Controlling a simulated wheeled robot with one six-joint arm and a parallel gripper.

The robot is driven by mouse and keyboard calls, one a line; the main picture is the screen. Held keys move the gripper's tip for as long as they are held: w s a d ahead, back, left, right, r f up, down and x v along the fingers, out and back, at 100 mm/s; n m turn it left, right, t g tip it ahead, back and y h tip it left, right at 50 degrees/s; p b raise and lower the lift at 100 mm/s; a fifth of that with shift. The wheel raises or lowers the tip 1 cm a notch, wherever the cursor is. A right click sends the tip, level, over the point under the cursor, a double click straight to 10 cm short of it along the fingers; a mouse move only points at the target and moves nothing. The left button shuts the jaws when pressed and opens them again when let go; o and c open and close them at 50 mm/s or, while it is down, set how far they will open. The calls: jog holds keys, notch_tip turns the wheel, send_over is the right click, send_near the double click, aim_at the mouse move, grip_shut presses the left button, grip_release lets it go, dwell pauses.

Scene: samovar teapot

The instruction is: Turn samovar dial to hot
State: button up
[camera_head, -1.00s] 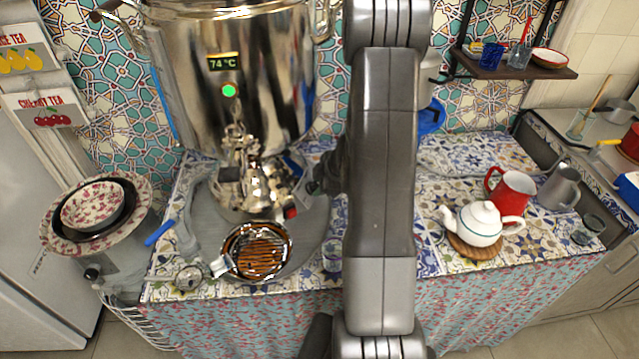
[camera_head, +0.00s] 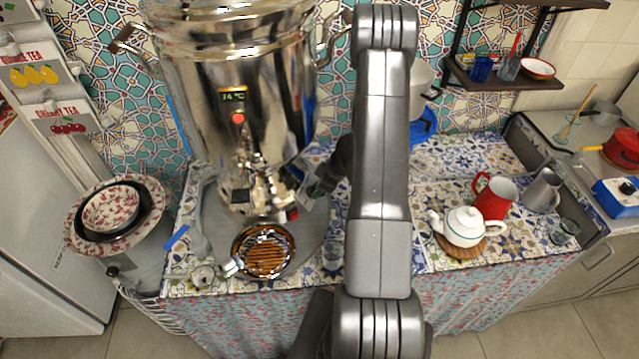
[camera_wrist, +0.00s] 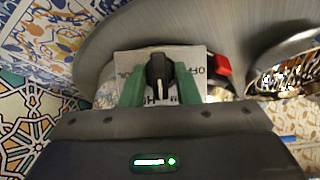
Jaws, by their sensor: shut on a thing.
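The samovar (camera_head: 265,75) is a tall shiny metal urn on a round base plate at the left of the tiled counter. Its small display (camera_head: 233,95) is lit, and the light (camera_head: 238,118) below it is red. In the wrist view the black dial (camera_wrist: 159,72) sits on a pale plate with "OFF" at the upper right and partly hidden letters, seemingly "HO", below. My gripper (camera_wrist: 160,88) has its green fingers on both sides of the dial, shut on it. In the head view my gripper (camera_head: 308,195) is at the samovar's lower right, with its fingertips hard to make out.
A round drip tray (camera_head: 263,252) with a brown grille lies in front of the samovar. A white teapot (camera_head: 464,226), red mug (camera_head: 494,197) and grey jug (camera_head: 541,190) stand at the right. Patterned bowls (camera_head: 112,208) stand at the left. A red piece (camera_wrist: 222,66) is close beside the dial.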

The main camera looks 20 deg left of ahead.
jog(key=m+g, duration=0.1)
jog(key=m, duration=0.1)
jog(key=m+g, duration=0.1)
jog(key=m, duration=0.1)
jog(key=shift+w+m, duration=0.2)
jog(key=shift+m, duration=0.1)
jog(key=shift+g, duration=0.3)
dwell(0.3)
jog(key=o, duration=0.6)
jog(key=v, duration=0.7)
jog(key=b+v, duration=0.1)
jog(key=v, duration=0.5)
jog(key=shift+w+d+r, duration=0.1)
jog(key=shift+d+r, duration=0.1)
jog(key=shift+d, duration=0.2)
